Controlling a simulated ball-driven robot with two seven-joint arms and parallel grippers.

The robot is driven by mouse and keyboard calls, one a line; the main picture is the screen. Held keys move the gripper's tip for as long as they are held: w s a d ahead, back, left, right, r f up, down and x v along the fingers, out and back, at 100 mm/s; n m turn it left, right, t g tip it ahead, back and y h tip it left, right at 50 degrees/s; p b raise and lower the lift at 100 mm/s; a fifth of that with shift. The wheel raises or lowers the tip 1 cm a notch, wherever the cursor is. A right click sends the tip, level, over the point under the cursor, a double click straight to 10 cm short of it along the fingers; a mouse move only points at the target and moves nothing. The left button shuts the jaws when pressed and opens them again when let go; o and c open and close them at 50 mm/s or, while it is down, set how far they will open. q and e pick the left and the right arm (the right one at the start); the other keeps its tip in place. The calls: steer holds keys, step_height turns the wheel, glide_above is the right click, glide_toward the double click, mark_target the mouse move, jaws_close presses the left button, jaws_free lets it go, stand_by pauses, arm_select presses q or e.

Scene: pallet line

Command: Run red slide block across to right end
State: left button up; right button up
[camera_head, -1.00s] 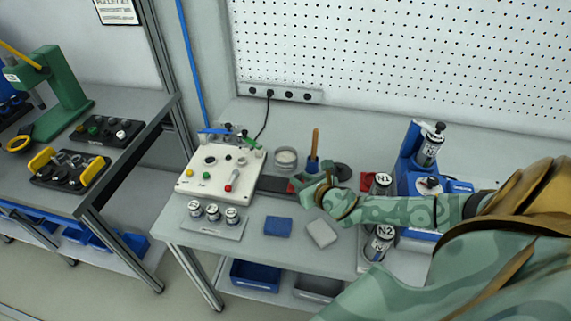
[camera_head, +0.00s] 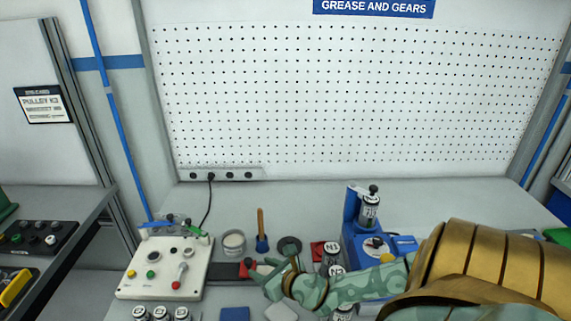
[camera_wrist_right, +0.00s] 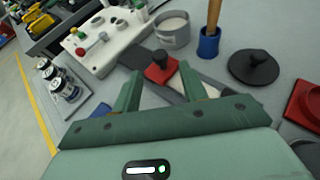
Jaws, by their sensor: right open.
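The red slide block (camera_head: 247,267) with a black knob sits on a dark rail (camera_head: 222,272) to the right of the white control panel. In the right wrist view the block (camera_wrist_right: 158,70) shows just past and between my fingertips, and the rail (camera_wrist_right: 131,57) runs from the panel toward the right, partly hidden by my gripper. My right gripper (camera_head: 265,277) is open and points left at the block. In the right wrist view its two green fingers (camera_wrist_right: 158,84) stand apart, with no hold on the block visible. My left gripper is not in view.
The white control panel (camera_head: 160,266) stands left of the rail. Behind the rail are a grey pot (camera_head: 234,244), a blue holder with a wooden handle (camera_head: 262,243) and a dark disc (camera_head: 289,246). A blue machine (camera_head: 354,232) and labelled cans stand right.

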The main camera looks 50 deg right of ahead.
steer(key=d+p+v, duration=0.1)
steer(key=v, duration=1)
steer(key=shift+a+p, duration=0.35)
steer(key=shift+a, duration=0.1)
